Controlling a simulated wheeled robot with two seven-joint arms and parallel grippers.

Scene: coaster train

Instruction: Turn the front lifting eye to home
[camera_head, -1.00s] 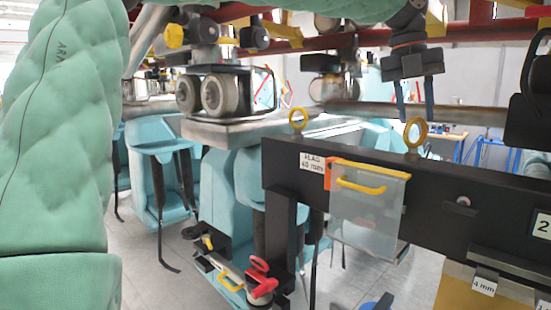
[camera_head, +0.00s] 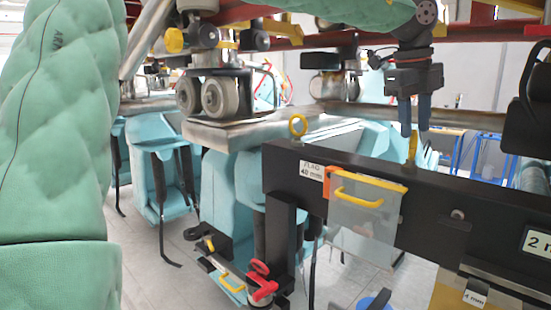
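Two yellow lifting eyes stand on top of the long black beam (camera_head: 345,165). The nearer eye (camera_head: 413,148) shows nearly edge-on, as a narrow upright shape. The farther eye (camera_head: 298,126) shows as an open ring. My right gripper is not in view.
A clear panel (camera_head: 362,220) with a yellow handle hangs on the beam's front. A wheeled carriage (camera_head: 212,95) sits on a grey plate behind. Teal seats (camera_head: 160,170) stand at left. A red-handled part (camera_head: 262,285) is low down below the beam.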

